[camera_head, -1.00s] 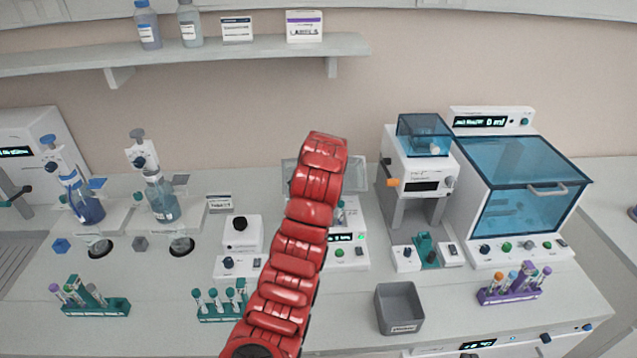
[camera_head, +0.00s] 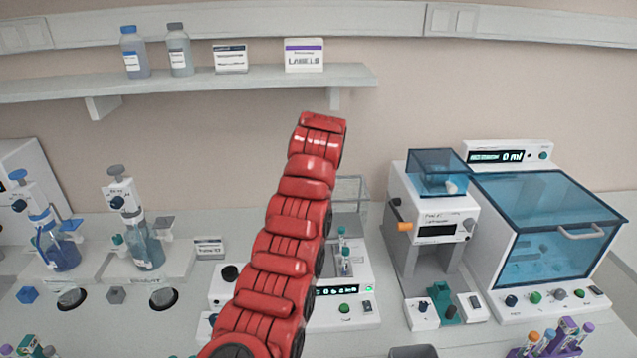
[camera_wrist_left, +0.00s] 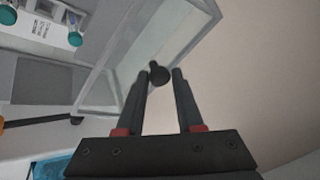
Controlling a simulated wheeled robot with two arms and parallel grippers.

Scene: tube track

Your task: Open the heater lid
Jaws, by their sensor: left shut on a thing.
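The heater (camera_head: 345,298) is the low white device with a green display at mid-view, partly hidden behind my red left arm. Its clear box-shaped lid (camera_head: 352,188) stands raised at the back, and capped tubes (camera_head: 343,245) show uncovered in front of it. In the left wrist view the clear lid (camera_wrist_left: 120,50) is tilted, with a round black knob (camera_wrist_left: 158,75) at its edge. My left gripper (camera_wrist_left: 165,76) is shut on this knob. The arm hides the gripper in the head view. My right gripper is in no view.
To the right stand a white device with a blue hopper (camera_head: 437,172) and a large blue-lidded cabinet (camera_head: 545,235). Flask stations (camera_head: 145,248) stand to the left. A wall shelf (camera_head: 200,82) with bottles and boxes runs above. Tube racks (camera_head: 560,340) line the front.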

